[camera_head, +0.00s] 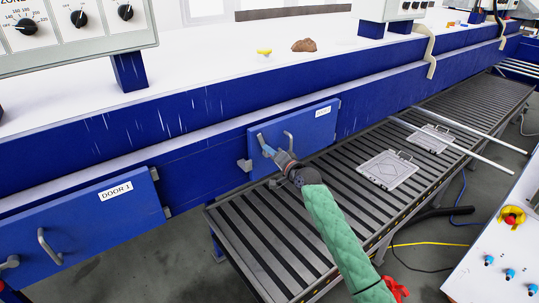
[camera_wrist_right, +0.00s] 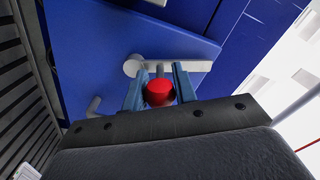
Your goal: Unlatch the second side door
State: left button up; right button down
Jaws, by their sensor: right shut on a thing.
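The second side door (camera_head: 307,130) is a blue panel with a white label on the side of the long blue machine. It looks closed or nearly so; I cannot tell exactly. A grey latch lever (camera_head: 261,140) sits at its left end, beside a grey pull handle (camera_head: 289,140). My right gripper (camera_head: 267,150) is at the latch. In the right wrist view, its fingers (camera_wrist_right: 159,75) are shut on the light grey lever (camera_wrist_right: 195,66), near its round pivot (camera_wrist_right: 132,65). A red round part (camera_wrist_right: 159,92) shows between the fingers. My left gripper is out of view.
Door 1 (camera_head: 90,230) is at the lower left with its own handle. A white panel with a red button (camera_head: 512,216) stands at right.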

jog(key=shift+w+d+m, duration=0.1)
jog(key=shift+d+m, duration=0.05)
jog(key=shift+m, duration=0.55)
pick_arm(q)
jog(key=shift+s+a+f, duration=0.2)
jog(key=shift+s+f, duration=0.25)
pick_arm(e)
jog(key=shift+m, duration=0.3)
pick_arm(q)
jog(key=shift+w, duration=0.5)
pick_arm(e)
jog(key=shift+w+d, duration=0.1)
jog(key=c, duration=1.1)
grip_release()
jog(key=shift+s+d, duration=0.15)
jog(key=shift+s, duration=0.05)
jog(key=shift+b+v, duration=0.4)
jog(key=shift+v, duration=0.5)
pick_arm(q)
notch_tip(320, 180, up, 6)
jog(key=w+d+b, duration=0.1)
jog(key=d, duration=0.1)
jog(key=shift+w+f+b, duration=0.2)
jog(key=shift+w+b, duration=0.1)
jog(key=shift+b, duration=0.05)
pick_arm(e)
jog(key=shift+v, duration=2.8)
